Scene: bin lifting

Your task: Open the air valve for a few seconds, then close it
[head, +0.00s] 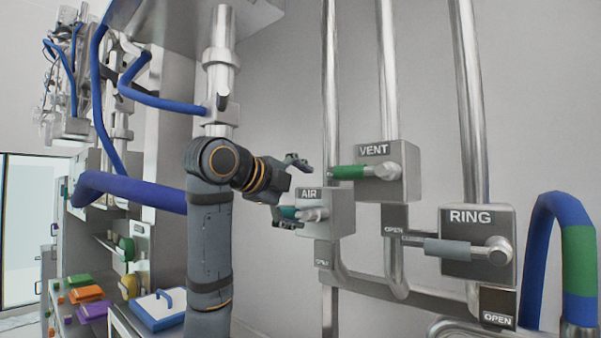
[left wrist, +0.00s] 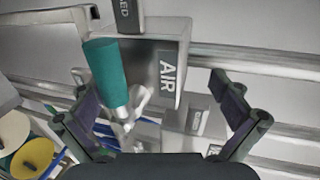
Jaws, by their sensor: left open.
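The air valve is a grey box (head: 338,214) labelled AIR, with a teal lever handle (head: 288,212) pointing left, roughly level. In the left wrist view the teal handle (left wrist: 106,75) stands near the left finger, with the AIR box (left wrist: 165,65) behind it. My left gripper (head: 290,190) is open at the valve's left side. In the left wrist view its fingers (left wrist: 165,115) are spread wide, and the handle's pivot lies between them. Contact with the handle cannot be told. My right gripper is out of view.
The VENT valve (head: 385,182) with a green handle and the RING valve (head: 480,250) with a grey handle sit to the right on upright pipes. A blue hose (head: 545,225) loops at far right. Colored boxes (head: 88,292) lie at lower left.

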